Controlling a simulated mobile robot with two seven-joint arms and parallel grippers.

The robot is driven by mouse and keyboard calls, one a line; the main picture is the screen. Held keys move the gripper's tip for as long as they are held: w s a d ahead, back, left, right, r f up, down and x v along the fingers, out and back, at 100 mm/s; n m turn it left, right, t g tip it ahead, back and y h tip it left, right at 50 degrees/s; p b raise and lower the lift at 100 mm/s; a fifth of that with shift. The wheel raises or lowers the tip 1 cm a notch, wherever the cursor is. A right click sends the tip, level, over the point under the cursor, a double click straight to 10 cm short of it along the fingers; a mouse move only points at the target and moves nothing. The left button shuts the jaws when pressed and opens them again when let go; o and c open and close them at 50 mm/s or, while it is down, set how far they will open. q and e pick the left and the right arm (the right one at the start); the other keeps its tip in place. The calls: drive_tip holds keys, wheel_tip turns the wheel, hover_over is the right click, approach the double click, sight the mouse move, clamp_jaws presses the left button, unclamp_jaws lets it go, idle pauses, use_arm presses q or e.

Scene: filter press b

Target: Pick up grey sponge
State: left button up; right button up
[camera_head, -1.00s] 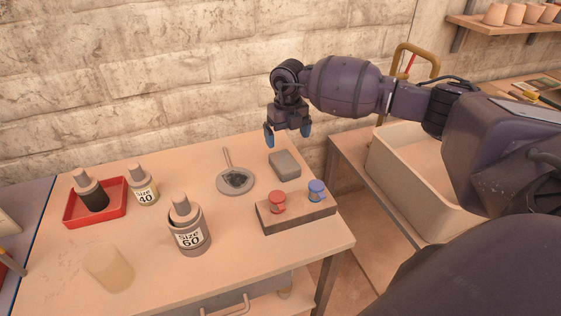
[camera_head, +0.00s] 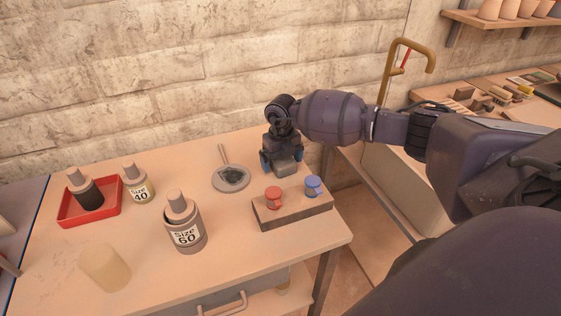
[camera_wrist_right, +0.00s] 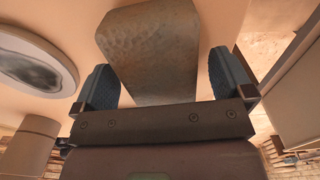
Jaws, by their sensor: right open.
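The grey sponge (camera_head: 286,170) lies on the table near its back right, partly hidden by my right gripper (camera_head: 282,160) in the head view. In the right wrist view the sponge (camera_wrist_right: 152,50) shows as a grey-brown block between the two blue fingertips. My right gripper (camera_wrist_right: 162,88) is open, with a finger on each side of the sponge and a visible gap at both sides. It points down at the sponge. My left gripper is not in view.
A round strainer (camera_head: 231,177) lies left of the sponge. A block with a red knob (camera_head: 274,197) and a blue knob (camera_head: 313,186) is in front. Bottles, a red tray (camera_head: 118,206) and a pale cup (camera_head: 104,268) stand further left.

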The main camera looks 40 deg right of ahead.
drive_tip(key=shift+r, duration=0.1)
drive_tip(key=c, duration=1)
wheel_tip(320, 180, up, 20)
drive_tip(key=shift+p, duration=0.45)
